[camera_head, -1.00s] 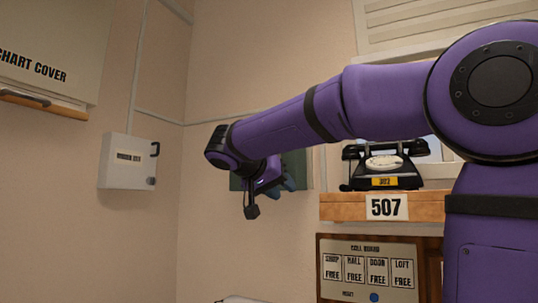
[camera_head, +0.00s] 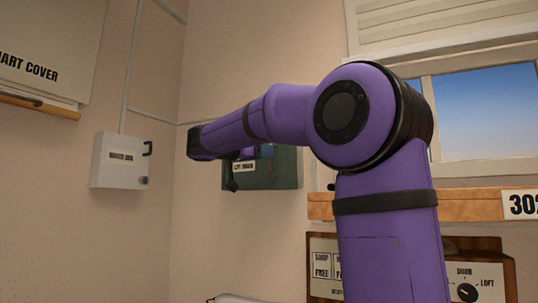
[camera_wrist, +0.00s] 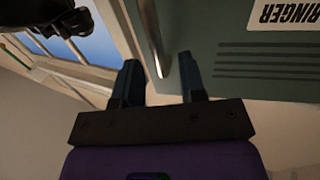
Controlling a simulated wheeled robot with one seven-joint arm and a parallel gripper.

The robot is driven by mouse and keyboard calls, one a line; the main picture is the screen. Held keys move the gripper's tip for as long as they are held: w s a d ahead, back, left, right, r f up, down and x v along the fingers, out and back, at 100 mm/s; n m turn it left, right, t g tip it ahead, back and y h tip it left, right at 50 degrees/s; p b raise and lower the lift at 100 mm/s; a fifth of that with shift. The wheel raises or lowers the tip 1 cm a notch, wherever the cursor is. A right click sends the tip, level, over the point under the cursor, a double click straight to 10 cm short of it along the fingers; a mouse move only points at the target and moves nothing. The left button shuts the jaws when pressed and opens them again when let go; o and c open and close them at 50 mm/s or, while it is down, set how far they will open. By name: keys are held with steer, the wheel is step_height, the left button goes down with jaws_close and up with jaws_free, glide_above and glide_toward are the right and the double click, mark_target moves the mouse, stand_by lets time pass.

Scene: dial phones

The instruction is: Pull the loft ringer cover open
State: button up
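The loft ringer is a grey-green box (camera_head: 285,170) on the far wall in the head view, partly hidden behind my arm. Its white label shows there. In the wrist view its cover (camera_wrist: 255,70) fills the upper right, with slots and a label reading RINGER upside down. A silver bar handle (camera_wrist: 150,35) runs along the cover's edge. My gripper (camera_wrist: 158,60) is open, and the handle's lower end appears between its two dark blue fingers. I cannot tell whether they touch it. The cover looks shut. In the head view my gripper is mostly hidden by the arm.
A white wall box (camera_head: 118,162) and a chart cover (camera_head: 40,62) are at left. A wooden shelf (camera_head: 460,206) with a 302 sign and a call board (camera_head: 322,262) are at right. A black phone (camera_wrist: 65,18) shows in the wrist view.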

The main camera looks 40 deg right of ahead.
steer(key=shift+s+d, duration=0.1)
steer(key=shift+d, duration=1.35)
jaws_close()
